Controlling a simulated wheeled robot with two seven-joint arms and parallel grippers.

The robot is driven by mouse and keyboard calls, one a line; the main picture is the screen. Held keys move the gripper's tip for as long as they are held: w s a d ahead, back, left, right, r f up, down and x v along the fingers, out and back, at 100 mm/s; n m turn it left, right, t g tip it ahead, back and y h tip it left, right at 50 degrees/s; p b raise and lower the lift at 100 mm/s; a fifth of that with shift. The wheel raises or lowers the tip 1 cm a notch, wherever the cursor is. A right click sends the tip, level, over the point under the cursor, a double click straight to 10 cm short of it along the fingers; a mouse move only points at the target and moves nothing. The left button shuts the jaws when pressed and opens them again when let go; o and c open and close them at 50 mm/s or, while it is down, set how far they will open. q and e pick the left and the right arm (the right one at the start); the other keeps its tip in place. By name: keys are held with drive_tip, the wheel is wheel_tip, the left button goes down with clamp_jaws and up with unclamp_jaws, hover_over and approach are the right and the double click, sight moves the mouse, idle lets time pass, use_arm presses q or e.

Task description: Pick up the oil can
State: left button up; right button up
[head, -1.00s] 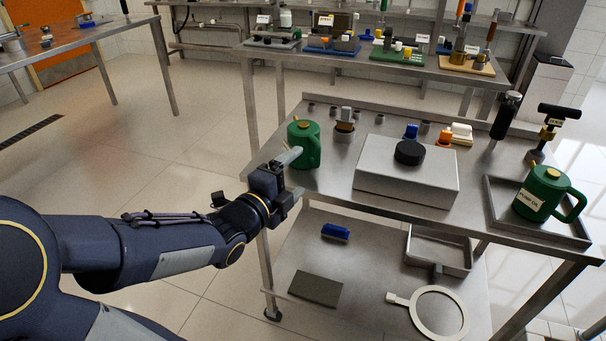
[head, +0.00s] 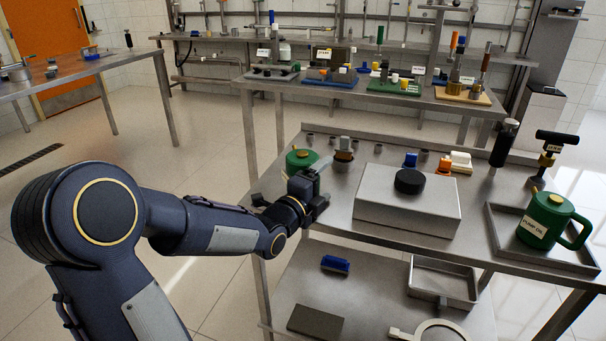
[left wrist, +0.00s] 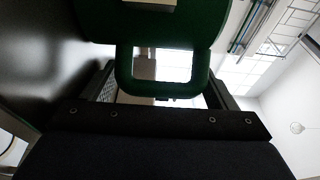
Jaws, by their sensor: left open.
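A green oil can (head: 301,161) with a yellow cap stands at the left end of the steel table, partly hidden behind my left gripper (head: 318,178). In the left wrist view its green body (left wrist: 150,22) and looped handle (left wrist: 162,88) fill the upper middle. The handle lies between the two open fingers, and I see no grip on it. A second green can (head: 545,222), labelled as pump oil, stands upright in a tray at the right. My right gripper is not in view.
A grey box (head: 407,208) with a black knob stands mid-table. Small cups and blue, orange and white parts line the back. A metal tray (head: 497,240) holds the right can.

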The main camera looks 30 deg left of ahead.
use_arm(q)
drive_tip(key=shift+w, duration=0.3)
drive_tip(key=shift+c, duration=0.4)
drive_tip(key=c, duration=1.2)
drive_tip(key=shift+c, duration=0.9)
drive_tip(key=shift+r, duration=0.15)
